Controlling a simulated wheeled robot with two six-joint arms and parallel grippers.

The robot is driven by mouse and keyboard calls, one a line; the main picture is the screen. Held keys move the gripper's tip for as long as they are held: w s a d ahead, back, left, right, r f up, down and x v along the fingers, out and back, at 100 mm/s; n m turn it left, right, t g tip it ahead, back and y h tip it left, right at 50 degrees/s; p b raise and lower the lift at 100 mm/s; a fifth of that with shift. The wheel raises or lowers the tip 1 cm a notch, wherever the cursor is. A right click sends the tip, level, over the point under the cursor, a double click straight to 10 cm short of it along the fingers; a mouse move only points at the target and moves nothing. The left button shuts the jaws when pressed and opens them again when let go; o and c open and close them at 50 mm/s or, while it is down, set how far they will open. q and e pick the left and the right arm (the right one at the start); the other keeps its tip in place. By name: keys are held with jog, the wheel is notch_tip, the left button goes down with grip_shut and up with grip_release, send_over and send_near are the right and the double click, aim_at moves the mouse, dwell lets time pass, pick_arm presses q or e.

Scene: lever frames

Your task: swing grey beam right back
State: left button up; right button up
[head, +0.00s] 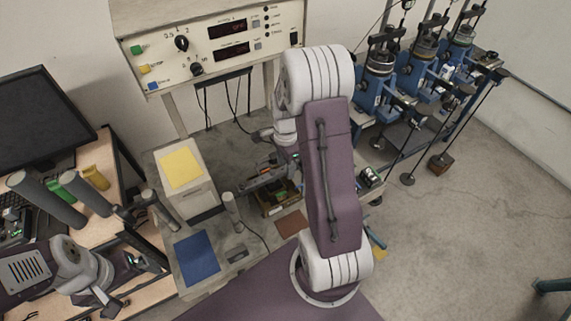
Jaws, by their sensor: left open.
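Several blue lever frames (369,92) stand in a row on a bench at the upper right, with dark grey arms and rods slanting down to the floor. I cannot tell which one is the grey beam. My left gripper (113,304) is at the lower left, open and empty, beside the wooden bench and far from the frames. My right arm rises in the middle and folds back down. Its gripper (262,180) is partly hidden behind the arm, left of the frames and apart from them; its jaws are too unclear to read.
A control panel (215,45) with two displays stands at the back. A monitor (38,118) and thick grey cylinders (46,201) are at the left. A pale box with a yellow top (181,167) and a blue mat (197,258) lie in the middle. The right floor is mostly clear.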

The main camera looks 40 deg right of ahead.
grip_shut()
jog(key=shift+w, duration=0.1)
dwell(1.2)
